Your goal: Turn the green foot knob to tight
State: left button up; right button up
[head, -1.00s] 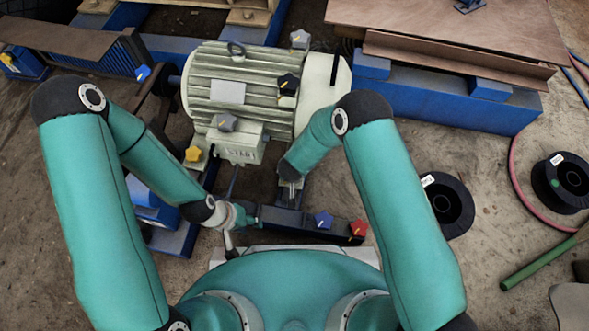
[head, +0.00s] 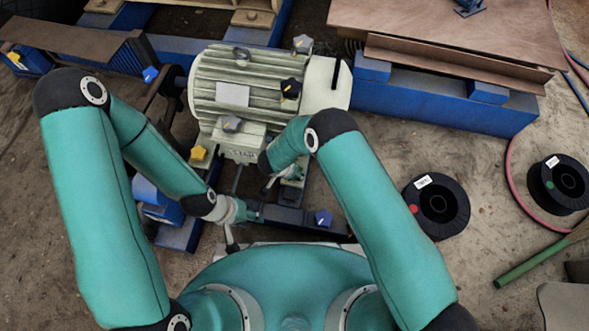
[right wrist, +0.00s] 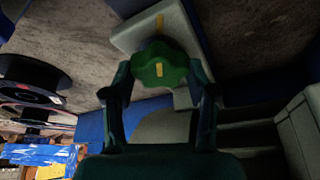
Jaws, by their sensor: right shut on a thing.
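The green foot knob (right wrist: 160,62) shows in the right wrist view, between both fingers of my right gripper (right wrist: 160,75), which is shut on it. A short yellow mark on the knob roughly lines up with a yellow mark on the grey foot (right wrist: 140,33) above it in the picture. In the head view I cannot make out the green knob near the motor (head: 250,90); my right arm covers part of that area. My left gripper (head: 243,214) is low in the middle of the head view, in front of the motor; its finger opening is unclear.
A blue frame (head: 440,105) lies at the right. Black cable reels (head: 437,206) and a green rod (head: 530,265) lie on the floor to the right.

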jog(key=shift+w+d+m, duration=0.1)
jog(key=shift+d+m, duration=0.1)
jog(key=shift+m, duration=0.1)
jog(key=o, duration=1.1)
jog(key=shift+o, duration=0.2)
jog(key=shift+a, duration=0.1)
jog(key=shift+a+r, duration=0.15)
jog(key=shift+r, duration=0.15)
jog(key=v, duration=0.6)
jog(key=shift+s+r, duration=0.25)
jog(key=shift+r, duration=0.05)
jog(key=shift+a, duration=0.1)
